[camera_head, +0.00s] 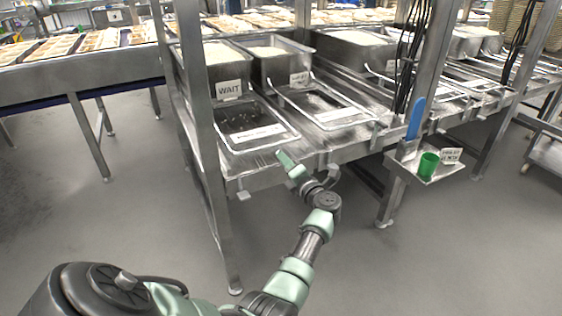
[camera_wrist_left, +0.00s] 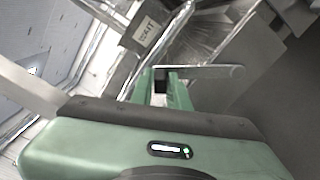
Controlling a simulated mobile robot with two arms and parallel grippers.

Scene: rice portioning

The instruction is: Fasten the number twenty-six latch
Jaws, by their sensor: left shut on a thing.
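My left gripper (camera_head: 281,156) is at the front edge of the steel rack, just below the nearest tray. In the left wrist view its two green fingers (camera_wrist_left: 162,88) are closed around a small dark piece (camera_wrist_left: 161,77). A grey metal bar (camera_wrist_left: 215,72) extends right from the fingertips and looks like a latch lever. I cannot tell from these frames whether the latch is fastened, and no number twenty-six is readable. The head view hides the gripped part behind the fingers. My right gripper is in neither view.
A tray with a lid (camera_head: 255,120) and a bin with a WAIT sign (camera_head: 229,88) stand above the gripper. A rack post (camera_head: 200,130) rises to the left. The floor in front is clear.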

